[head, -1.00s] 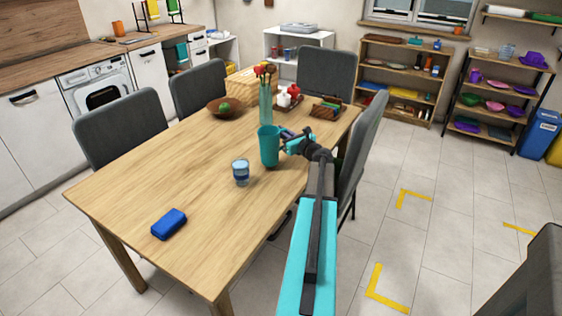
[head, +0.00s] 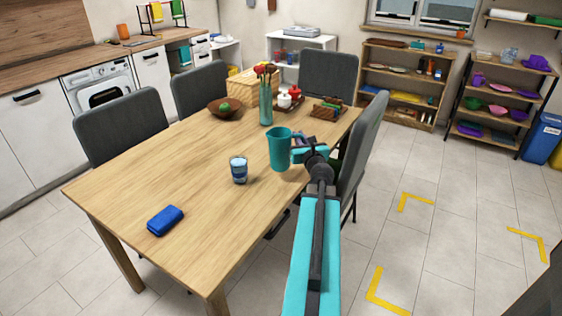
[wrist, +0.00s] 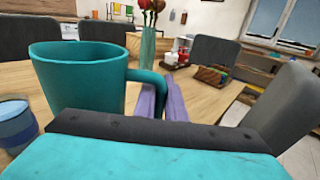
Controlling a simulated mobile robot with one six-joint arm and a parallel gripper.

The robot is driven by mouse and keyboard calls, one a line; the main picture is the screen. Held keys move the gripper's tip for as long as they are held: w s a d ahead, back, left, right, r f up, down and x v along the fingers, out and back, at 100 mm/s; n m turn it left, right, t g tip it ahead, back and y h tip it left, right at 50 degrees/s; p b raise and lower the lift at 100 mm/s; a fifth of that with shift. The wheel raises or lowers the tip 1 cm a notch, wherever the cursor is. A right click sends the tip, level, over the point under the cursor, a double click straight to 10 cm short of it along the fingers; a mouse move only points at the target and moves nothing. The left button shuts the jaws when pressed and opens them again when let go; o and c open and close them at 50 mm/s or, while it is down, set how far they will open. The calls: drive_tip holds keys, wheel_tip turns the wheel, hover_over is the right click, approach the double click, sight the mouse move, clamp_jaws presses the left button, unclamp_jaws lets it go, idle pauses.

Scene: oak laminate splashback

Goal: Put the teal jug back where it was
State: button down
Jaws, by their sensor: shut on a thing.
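The teal jug (head: 279,152) is upright over the right side of the wooden dining table (head: 150,185). I cannot tell whether its base touches the table. My gripper (head: 302,147) is at the jug's right side, shut on its handle. In the wrist view the jug (wrist: 80,82) fills the left, and the purple fingers of my gripper (wrist: 165,96) are at its handle (wrist: 150,78). The lower part of the jug is hidden there by my gripper's body.
A blue glass (head: 239,170) stands left of the jug, close by. A teal vase with flowers (head: 266,103) stands behind it, near a tray with red and white pots (head: 290,98). A blue block (head: 165,220) lies at the front left. Grey chairs surround the table.

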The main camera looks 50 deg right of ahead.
sight(286, 150)
drive_tip(key=a, duration=0.1)
drive_tip(key=s+a+b, duration=0.1)
drive_tip(key=a, duration=0.1)
drive_tip(key=shift+s+a+r, duration=0.1)
drive_tip(key=shift+s+r, duration=0.05)
drive_tip(key=shift+r, duration=0.05)
drive_tip(key=shift+w+a+b, duration=0.2)
drive_tip(key=shift+w+b, duration=0.2)
drive_tip(key=shift+w, duration=0.05)
drive_tip(key=shift+d, duration=0.1)
